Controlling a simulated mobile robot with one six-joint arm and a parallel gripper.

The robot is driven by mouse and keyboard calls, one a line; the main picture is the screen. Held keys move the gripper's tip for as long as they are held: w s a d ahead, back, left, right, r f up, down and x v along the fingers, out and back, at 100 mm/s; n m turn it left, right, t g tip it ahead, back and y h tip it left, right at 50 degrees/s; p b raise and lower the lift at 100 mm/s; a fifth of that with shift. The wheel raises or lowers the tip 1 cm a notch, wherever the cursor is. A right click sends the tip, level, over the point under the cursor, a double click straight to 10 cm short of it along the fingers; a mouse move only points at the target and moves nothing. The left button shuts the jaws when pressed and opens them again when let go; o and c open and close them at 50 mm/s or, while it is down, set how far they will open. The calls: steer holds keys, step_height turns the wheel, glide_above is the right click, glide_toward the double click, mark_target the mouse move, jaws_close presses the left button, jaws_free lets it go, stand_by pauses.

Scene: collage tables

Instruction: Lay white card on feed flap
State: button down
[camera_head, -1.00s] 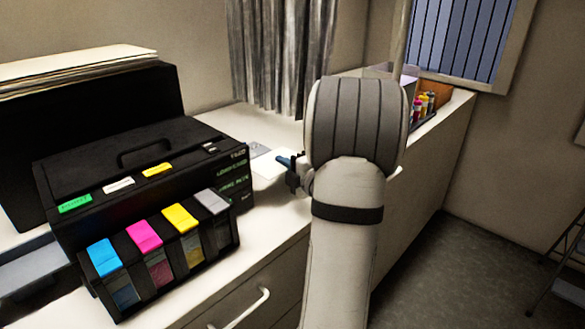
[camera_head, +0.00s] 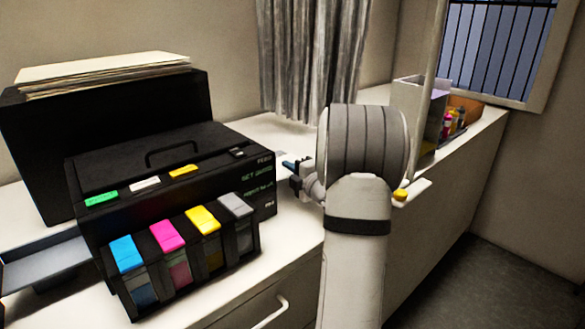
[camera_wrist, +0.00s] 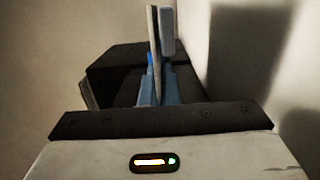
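My gripper (camera_head: 291,165) is at the right end of the black printer (camera_head: 130,185), above the counter, with blue fingers. In the wrist view my gripper (camera_wrist: 160,75) has its fingers close together around a thin pale strip, which looks like the white card (camera_wrist: 154,40) seen edge-on. In the head view the card cannot be made out; the arm and printer cover that area. A grey tray-like flap (camera_head: 45,266) sticks out at the printer's left side; it appears to be the feed flap. Its bare surface shows.
Coloured cartridges (camera_head: 185,250) line the printer's front. A black holder (camera_head: 110,130) with paper sheets stands behind it. A grey curtain (camera_head: 312,60) hangs at the back. A box (camera_head: 415,100) and small bottles (camera_head: 450,122) stand at the right on the counter (camera_head: 290,240).

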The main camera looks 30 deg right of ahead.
steer(key=c, duration=1.6)
jaws_free()
steer(key=shift+s, duration=0.1)
steer(key=shift+s, duration=0.3)
steer(key=s, duration=0.7)
steer(key=shift+d+b, duration=0.2)
steer(key=shift+b, duration=0.2)
steer(key=shift+s, duration=0.1)
